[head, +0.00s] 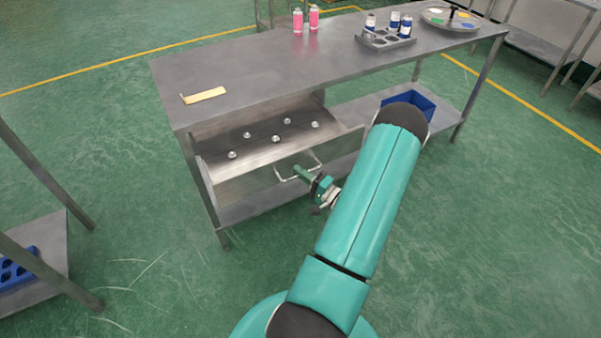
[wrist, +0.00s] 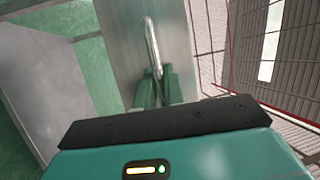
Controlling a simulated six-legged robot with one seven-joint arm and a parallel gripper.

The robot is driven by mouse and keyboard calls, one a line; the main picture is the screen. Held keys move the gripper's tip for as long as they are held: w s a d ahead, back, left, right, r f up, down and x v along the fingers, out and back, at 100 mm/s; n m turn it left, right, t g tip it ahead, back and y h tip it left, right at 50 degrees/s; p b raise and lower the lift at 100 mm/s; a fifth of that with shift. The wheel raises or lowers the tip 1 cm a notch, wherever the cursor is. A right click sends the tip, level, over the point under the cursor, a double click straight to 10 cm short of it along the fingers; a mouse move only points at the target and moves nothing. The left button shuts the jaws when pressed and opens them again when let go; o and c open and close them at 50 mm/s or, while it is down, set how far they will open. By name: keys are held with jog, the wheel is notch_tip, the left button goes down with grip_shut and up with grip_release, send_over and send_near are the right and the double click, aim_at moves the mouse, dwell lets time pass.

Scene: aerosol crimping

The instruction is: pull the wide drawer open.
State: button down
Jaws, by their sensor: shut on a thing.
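The wide metal drawer (head: 236,193) under the table's left half stands out from the frame, and its inside shows from above. Several small silver pieces lie spread on its floor. A bent wire handle (head: 284,179) sticks out from the drawer front. My gripper (head: 303,172) is shut on this handle, near its middle. In the wrist view the green fingers (wrist: 158,76) close around the handle (wrist: 151,40), with the metal drawer front (wrist: 120,45) behind it. Part of the drawer's right end is near or behind my arm.
On the tabletop (head: 250,70) are a yellowish strip (head: 204,95), two pink cans (head: 298,20), a rack (head: 385,41) with blue-and-white cans and a round tray (head: 436,21). A blue bin (head: 424,104) sits on the lower shelf. Green floor in front is open.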

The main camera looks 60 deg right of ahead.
jog(key=c, duration=1.5)
grip_release()
jog(key=shift+s, duration=0.1)
jog(key=v, duration=1.3)
jog(key=shift+s, duration=0.3)
jog(key=shift+w, duration=0.1)
